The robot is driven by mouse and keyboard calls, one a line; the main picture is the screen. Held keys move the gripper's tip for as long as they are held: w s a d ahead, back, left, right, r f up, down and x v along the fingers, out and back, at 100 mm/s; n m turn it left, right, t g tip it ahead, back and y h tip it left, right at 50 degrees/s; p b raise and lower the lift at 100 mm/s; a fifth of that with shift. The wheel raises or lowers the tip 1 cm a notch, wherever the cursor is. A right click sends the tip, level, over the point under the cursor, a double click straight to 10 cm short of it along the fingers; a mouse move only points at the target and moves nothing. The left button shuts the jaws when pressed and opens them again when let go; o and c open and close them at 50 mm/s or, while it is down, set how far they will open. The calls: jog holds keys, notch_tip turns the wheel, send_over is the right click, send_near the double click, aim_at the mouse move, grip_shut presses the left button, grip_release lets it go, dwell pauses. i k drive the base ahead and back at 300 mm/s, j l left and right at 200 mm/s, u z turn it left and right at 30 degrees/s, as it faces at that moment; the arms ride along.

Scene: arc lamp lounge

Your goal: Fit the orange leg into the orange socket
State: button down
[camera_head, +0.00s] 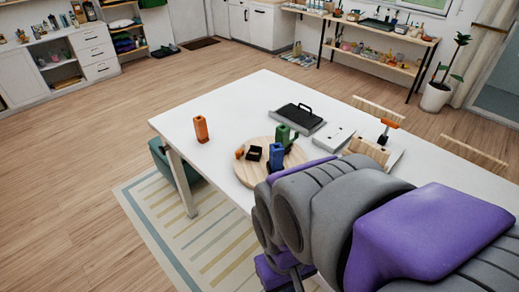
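An orange leg (201,129), a short upright post, stands alone on the white table (190,118) near its left side. A round wooden board (248,172) lies to its right. On the board's left edge is a small orange piece (239,153), which may be the orange socket; it is too small to be sure. Beside it is a black piece (254,153). A blue post (276,156) and a green post (283,134) stand on the board's right side. My grey and purple arm fills the lower right, and my gripper does not show.
A black tray (297,118) with a handle, a white flat item (334,138) and a wooden holder with an orange-topped tool (388,124) stand behind. Wooden chairs (378,110) line the far side. The table around the orange leg is clear.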

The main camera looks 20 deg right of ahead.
aim_at(252, 168)
jog(key=i+j+u, duration=0.3)
jog(key=i, duration=0.5)
jog(key=i+l+u, duration=0.25)
jog(key=i, duration=0.55)
jog(key=j, duration=0.15)
